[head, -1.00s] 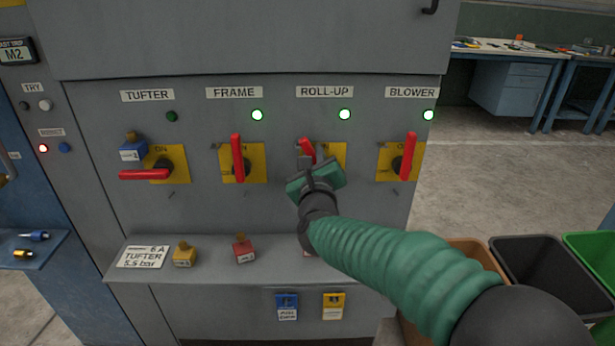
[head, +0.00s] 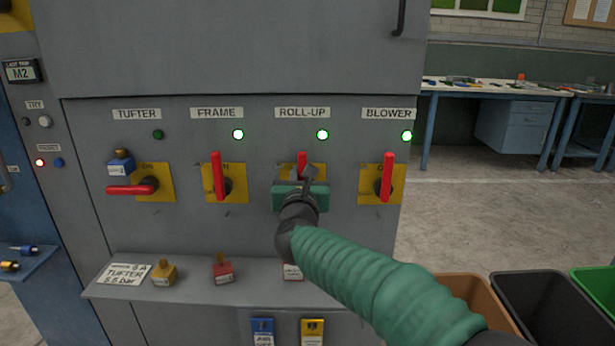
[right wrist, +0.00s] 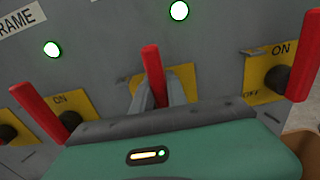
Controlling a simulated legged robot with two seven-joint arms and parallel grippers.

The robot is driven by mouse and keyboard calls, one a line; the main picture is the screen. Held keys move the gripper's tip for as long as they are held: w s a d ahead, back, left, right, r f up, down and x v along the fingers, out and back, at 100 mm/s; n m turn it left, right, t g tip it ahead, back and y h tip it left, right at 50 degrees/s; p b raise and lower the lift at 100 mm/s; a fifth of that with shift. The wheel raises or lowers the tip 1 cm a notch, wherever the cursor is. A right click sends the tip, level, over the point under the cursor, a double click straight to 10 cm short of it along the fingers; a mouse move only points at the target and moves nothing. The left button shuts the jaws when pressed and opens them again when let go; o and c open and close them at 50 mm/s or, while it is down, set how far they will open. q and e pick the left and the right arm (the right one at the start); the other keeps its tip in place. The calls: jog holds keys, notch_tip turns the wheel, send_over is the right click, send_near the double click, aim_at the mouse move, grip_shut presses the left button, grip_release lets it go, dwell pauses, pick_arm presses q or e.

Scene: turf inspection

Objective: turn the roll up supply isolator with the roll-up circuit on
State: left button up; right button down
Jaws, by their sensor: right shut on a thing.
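The roll-up isolator has a red handle (head: 302,161) on a yellow plate (head: 285,170), below the ROLL-UP label (head: 302,113). Its green lamp (head: 322,135) is lit. The handle points up, close to upright. My right gripper (head: 306,179) is shut on this handle and hides its lower part and hub. In the right wrist view the handle (right wrist: 152,68) stands between the grey fingers (right wrist: 160,97), its top sticking out above them. The plate's lettering is mostly covered. My left gripper is not in view.
The frame (head: 218,176) and blower (head: 387,177) handles stand upright on either side, lamps lit. The tufter handle (head: 130,190) lies level, its lamp dark, with a blue padlock (head: 120,163) above. A ledge (head: 195,285) with padlocks juts out below. Bins (head: 540,300) stand at right.

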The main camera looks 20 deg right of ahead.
jog(key=shift+f, duration=0.45)
jog(key=c, duration=1.8)
grip_release()
jog(key=o, duration=0.5)
jog(key=shift+w+d, duration=0.1)
jog(key=shift+w, duration=0.1)
jog(key=shift+s+r, duration=0.15)
jog(key=shift+r, duration=0.1)
jog(key=p+v, duration=0.1)
jog(key=v, duration=1.5)
jog(key=shift+s, duration=0.35)
jog(key=shift+f, duration=0.1)
